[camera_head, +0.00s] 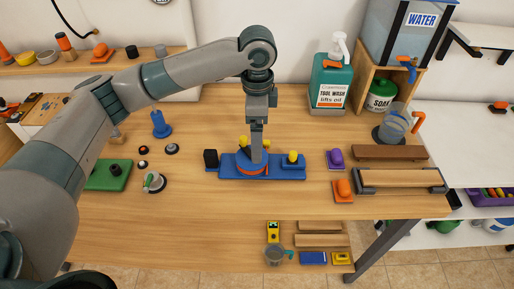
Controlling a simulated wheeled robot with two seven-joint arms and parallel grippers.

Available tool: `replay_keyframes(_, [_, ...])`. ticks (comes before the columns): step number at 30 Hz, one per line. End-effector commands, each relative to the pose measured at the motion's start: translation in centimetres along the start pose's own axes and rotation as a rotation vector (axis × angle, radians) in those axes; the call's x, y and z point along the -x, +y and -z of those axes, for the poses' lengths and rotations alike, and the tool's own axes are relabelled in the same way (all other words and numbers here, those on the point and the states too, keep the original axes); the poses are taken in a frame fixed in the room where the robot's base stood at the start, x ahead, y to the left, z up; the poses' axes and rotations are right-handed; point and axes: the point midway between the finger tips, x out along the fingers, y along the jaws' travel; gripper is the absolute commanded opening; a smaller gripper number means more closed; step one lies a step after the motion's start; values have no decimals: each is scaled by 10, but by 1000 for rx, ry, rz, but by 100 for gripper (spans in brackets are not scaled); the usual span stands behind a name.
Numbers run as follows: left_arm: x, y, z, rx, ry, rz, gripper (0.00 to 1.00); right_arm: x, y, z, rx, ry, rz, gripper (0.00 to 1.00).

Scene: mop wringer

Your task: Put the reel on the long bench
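My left gripper (257,158) is lowered over a long blue board (218,172) on the wooden table (220,205). Its fingertips are at a round blue piece with an orange rim (252,170) on that board. The fingers are seen edge-on, so whether they are shut on it cannot be told. No object is clearly recognisable as the reel; a blue spool-like piece (160,124) stands upright at the back left of the table. Which surface is the long bench is unclear. My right gripper is not in view.
A black block (210,158) and yellow knobs (292,157) are on the board. A green plate (108,176) lies left. A teal soap bottle (331,84), a glass jug (394,124) and a roller frame (400,181) stand right.

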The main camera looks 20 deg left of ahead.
Motion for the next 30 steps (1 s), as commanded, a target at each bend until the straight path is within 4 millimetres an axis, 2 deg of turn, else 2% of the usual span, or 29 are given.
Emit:
replay_keyframes(3, [11,0,0,1,0,1,91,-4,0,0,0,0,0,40])
replay_keyframes(8, [19,0,0,1,-1,-1,91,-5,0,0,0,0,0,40])
replay_keyframes(30, [19,0,0,1,-1,-1,91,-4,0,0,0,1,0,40])
